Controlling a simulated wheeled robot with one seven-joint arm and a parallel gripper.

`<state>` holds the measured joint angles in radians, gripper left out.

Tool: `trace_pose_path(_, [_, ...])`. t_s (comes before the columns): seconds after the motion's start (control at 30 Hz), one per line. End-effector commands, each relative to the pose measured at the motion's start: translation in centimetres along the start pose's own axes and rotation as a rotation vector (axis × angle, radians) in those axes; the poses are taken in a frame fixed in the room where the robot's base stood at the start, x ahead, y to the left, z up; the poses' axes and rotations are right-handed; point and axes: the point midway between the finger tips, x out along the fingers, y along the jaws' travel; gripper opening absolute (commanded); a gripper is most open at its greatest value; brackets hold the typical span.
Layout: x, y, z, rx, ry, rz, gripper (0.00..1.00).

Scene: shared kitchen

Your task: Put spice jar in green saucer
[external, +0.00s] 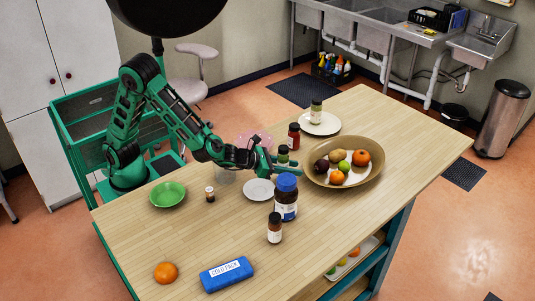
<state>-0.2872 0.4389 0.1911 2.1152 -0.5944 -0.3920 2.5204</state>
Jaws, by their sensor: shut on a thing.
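A green saucer (168,203), shaped like a shallow bowl, sits at the left of the wooden table and looks empty. The saucer is well to the left of my gripper.
A large blue-lidded jar (286,208) and a brown bottle (275,234) stand in front. An orange (165,272) and cold pack (226,275) lie at the front.

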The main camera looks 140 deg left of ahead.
Motion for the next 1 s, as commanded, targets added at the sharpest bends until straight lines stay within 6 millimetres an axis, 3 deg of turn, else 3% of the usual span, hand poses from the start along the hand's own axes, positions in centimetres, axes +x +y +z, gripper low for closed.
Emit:
trace_pose_path(0.1, [0.1,0.0,-0.1,0.0,0.0,0.0,0.05])
trace_pose_path(0.13, [0.1,0.0,-0.2,0.0,0.001,0.0,0.35])
trace_pose_path(0.2, [0.1,0.0,-0.2,0.0,0.0,0.0,0.52])
trace_pose_path(0.63, [-0.7,-0.1,0.1,0.0,0.0,-0.002,0.52])
trace_pose_path(1.0, [-7.5,-0.2,0.1,0.001,0.0,-0.004,0.52])
